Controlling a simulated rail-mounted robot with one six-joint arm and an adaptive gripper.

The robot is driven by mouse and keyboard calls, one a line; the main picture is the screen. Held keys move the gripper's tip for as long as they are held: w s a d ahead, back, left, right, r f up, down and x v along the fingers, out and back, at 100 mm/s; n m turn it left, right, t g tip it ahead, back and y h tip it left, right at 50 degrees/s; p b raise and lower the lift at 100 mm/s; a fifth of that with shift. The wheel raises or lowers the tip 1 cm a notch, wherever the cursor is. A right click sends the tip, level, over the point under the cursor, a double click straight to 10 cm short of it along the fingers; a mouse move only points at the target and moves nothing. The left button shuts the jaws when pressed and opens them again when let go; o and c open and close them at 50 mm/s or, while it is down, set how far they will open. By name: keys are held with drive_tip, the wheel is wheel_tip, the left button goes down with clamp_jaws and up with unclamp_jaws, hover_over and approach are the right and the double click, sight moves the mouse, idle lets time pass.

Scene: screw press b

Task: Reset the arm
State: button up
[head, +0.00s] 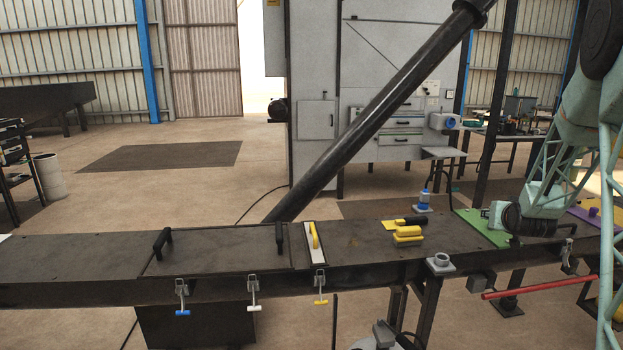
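My teal lattice arm comes in from the right side of the head view. Its lower end reaches down to the right part of the long dark bench (210,250), over or beside a green mat (476,229). A dark rounded part and a pale block show at that end. My gripper's fingers cannot be made out there, so I cannot tell whether they are open or shut. I see nothing clearly held.
A thick dark slanted tube (380,105) rises behind. A red bar (530,288) juts at right.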

drive_tip(key=s+a+r+n+g+y, duration=0.1)
drive_tip(key=s+a+r, duration=0.5)
drive_tip(key=s+a, duration=0.25)
drive_tip(key=s+a+r+g+y, duration=0.1)
drive_tip(key=s+a+r, duration=0.4)
drive_tip(key=s+a, duration=0.4)
drive_tip(key=s+a+r+n+g+y, duration=0.1)
drive_tip(key=s+a+r+g, duration=0.1)
drive_tip(key=s+a+r, duration=0.65)
drive_tip(key=s+a+f+g, duration=0.1)
drive_tip(key=s+a, duration=0.4)
drive_tip(key=s, duration=0.8)
drive_tip(key=s+a+f+n+g+y, duration=0.1)
drive_tip(key=s+a, duration=0.5)
drive_tip(key=s, duration=0.7)
drive_tip(key=s+a+f+n+g, duration=0.1)
drive_tip(key=s+a, duration=0.5)
drive_tip(key=s, duration=0.7)
drive_tip(key=shift+s+a+f+g+y, duration=0.25)
drive_tip(key=shift+g+y, duration=0.15)
drive_tip(key=shift+g, duration=0.1)
